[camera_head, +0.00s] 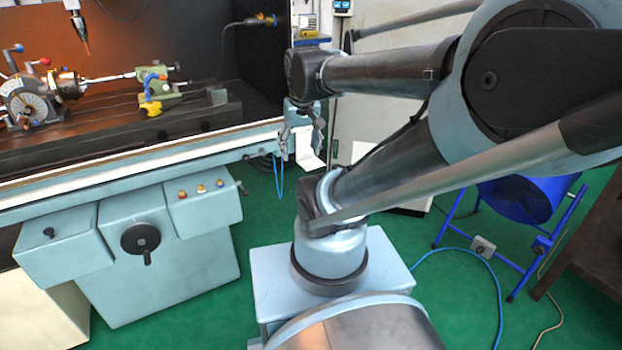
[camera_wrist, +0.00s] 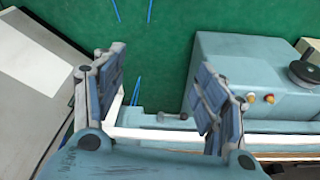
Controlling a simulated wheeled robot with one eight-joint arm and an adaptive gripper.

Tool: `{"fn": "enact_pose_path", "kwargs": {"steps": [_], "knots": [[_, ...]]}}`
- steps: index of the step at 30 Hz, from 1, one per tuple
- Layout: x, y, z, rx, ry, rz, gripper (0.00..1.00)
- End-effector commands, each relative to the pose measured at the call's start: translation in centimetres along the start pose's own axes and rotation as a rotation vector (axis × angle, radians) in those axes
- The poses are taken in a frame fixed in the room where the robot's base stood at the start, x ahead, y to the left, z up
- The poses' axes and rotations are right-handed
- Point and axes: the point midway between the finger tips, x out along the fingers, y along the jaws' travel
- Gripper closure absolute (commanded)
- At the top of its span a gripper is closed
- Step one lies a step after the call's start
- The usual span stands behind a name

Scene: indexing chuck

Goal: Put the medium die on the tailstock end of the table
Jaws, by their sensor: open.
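My gripper (camera_head: 302,122) is at the right end of the machine table (camera_head: 205,118), beside the tailstock end. In the wrist view its two fingers (camera_wrist: 160,100) are spread apart with nothing between them. The tailstock (camera_head: 153,86), green with a yellow part, stands on the table to the left of my gripper. I cannot make out a medium die for certain in either view. A small grey block (camera_head: 217,96) sits near the right end of the table, but I cannot tell what it is.
An indexing head with a chuck (camera_head: 40,98) stands at the left of the table. A light blue machine front with a handwheel (camera_head: 140,238) is below. A pale cabinet (camera_head: 375,60) stands behind my arm. A blue drum on a stand (camera_head: 530,200) is at the right. Green floor (camera_head: 225,275) lies between.

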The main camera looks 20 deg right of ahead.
Motion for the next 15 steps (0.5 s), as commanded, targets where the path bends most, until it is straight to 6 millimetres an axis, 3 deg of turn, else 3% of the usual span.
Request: {"fn": "enact_pose_path", "kwargs": {"steps": [1,6,10,15], "knots": [[1.2,0.4,1.9,0.013,-0.008,0.003,0.34],[4.0,1.1,6.2,0.037,-0.027,0.006,0.34],[5.1,1.4,7.7,0.045,-0.035,0.007,0.34],[5.3,1.4,8.1,0.047,-0.037,0.007,0.34]]}}
